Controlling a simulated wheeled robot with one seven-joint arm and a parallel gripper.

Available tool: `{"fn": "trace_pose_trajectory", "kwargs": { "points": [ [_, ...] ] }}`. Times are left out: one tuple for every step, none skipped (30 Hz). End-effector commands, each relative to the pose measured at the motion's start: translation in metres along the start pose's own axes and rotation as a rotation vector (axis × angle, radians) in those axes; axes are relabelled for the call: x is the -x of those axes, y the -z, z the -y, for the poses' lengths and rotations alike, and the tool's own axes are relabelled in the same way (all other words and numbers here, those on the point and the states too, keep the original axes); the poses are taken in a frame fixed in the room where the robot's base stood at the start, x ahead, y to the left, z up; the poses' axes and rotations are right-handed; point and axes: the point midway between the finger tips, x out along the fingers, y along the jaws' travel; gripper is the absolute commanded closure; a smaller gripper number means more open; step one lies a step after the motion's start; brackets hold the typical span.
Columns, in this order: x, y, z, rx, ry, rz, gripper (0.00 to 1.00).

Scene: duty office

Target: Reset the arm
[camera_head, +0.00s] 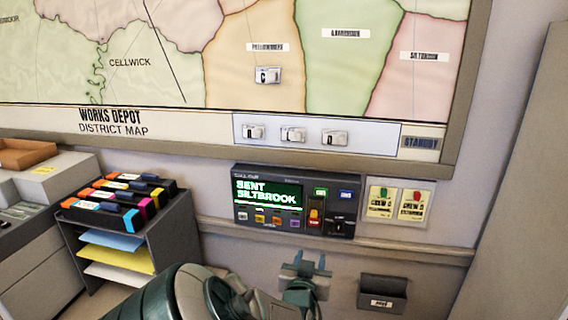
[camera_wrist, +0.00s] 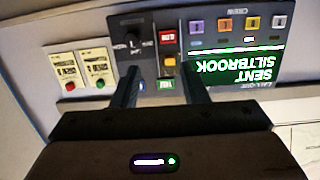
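My gripper (camera_head: 309,260) is in the lower middle of the head view, in front of the wall below the dispatch console (camera_head: 268,198). Its two fingers are apart with nothing between them. The wrist view also shows my gripper (camera_wrist: 161,72) open and empty, with the console (camera_wrist: 147,20) beyond the fingertips. The console screen reads "SENT SILTBROOK". The image in the wrist view is upside down. I cannot tell from these frames how far the fingertips are from the console.
Two crew cards (camera_head: 399,199) hang right of the console. A dark wall holder (camera_head: 382,294) is below them. A rack (camera_head: 166,235) of colourful binders stands left. The district map (camera_head: 220,60) hangs above, with a tag marked C (camera_head: 267,75) and several tags on its lower strip.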

Motion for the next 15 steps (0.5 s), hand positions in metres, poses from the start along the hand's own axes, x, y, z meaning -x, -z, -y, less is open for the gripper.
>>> {"fn": "trace_pose_trajectory", "kwargs": {
  "points": [
    [-0.004, -0.013, -0.01, -0.025, -0.017, 0.08, 0.6],
    [-0.005, -0.022, -0.014, -0.037, -0.022, 0.132, 0.6],
    [-0.006, -0.034, -0.019, -0.054, -0.026, 0.205, 0.6],
    [-0.005, -0.043, -0.021, -0.066, -0.027, 0.26, 0.6],
    [-0.004, -0.05, -0.024, -0.078, -0.025, 0.313, 0.6],
    [-0.001, -0.059, -0.027, -0.095, -0.022, 0.381, 0.6],
    [0.001, -0.065, -0.028, -0.106, -0.016, 0.429, 0.6],
    [0.004, -0.069, -0.029, -0.117, -0.009, 0.476, 0.6],
    [0.009, -0.074, -0.03, -0.13, 0.004, 0.534, 0.6],
    [0.013, -0.077, -0.03, -0.14, 0.014, 0.577, 0.6],
    [0.017, -0.079, -0.031, -0.149, 0.026, 0.616, 0.6],
    [0.023, -0.08, -0.031, -0.159, 0.043, 0.666, 0.6],
    [0.028, -0.08, -0.032, -0.164, 0.057, 0.7, 0.6],
    [0.032, -0.079, -0.032, -0.17, 0.072, 0.733, 0.6],
    [0.039, -0.077, -0.033, -0.175, 0.093, 0.773, 0.6]
  ]
}}
